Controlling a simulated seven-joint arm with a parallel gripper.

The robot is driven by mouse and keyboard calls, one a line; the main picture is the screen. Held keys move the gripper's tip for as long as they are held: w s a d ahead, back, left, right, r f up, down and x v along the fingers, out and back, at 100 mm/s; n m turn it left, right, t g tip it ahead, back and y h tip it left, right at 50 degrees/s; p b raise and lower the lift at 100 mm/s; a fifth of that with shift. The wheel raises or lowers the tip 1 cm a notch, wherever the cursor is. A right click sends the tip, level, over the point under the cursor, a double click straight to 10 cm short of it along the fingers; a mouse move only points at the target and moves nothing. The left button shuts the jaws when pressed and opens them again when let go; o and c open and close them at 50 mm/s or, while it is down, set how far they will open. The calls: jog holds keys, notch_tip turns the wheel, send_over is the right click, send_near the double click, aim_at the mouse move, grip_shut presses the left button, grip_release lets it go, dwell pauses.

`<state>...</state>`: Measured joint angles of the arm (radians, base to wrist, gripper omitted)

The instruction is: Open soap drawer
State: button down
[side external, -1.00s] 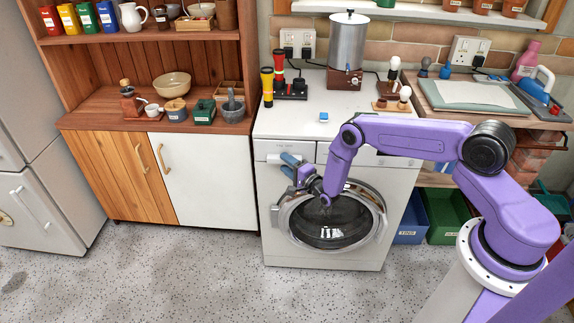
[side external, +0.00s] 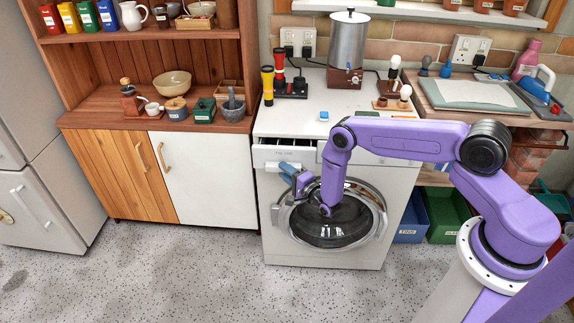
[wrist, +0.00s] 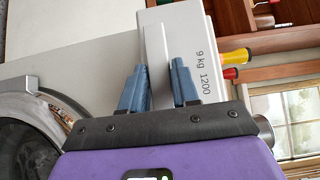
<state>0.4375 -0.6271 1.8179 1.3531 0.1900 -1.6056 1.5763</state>
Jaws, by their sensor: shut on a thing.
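The soap drawer (side external: 268,157) is at the upper left of the white washing machine's front. It stands partly pulled out, with a dark opening showing above its front. In the wrist view its white front (wrist: 205,32) carries the print "9 kg 1200". My gripper (side external: 284,168) is at the drawer front with its blue fingers shut on the drawer's handle.
The washing machine's round door (side external: 335,218) is just below my gripper, under my wrist. A white cupboard door (side external: 205,178) stands to the left. The machine's top holds a metal urn (side external: 347,40), torches (side external: 267,85) and a small blue item (side external: 323,116). The floor in front is clear.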

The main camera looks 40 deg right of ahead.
jog(key=s+a, duration=0.7)
jog(key=s, duration=0.1)
jog(key=shift+s+a+f, duration=0.15)
jog(key=shift+a+f, duration=0.15)
jog(key=shift+a, duration=0.1)
jog(key=c, duration=1)
grip_release()
jog(key=shift+r, duration=0.1)
jog(key=s, duration=1.7)
jog(key=shift+s, duration=0.15)
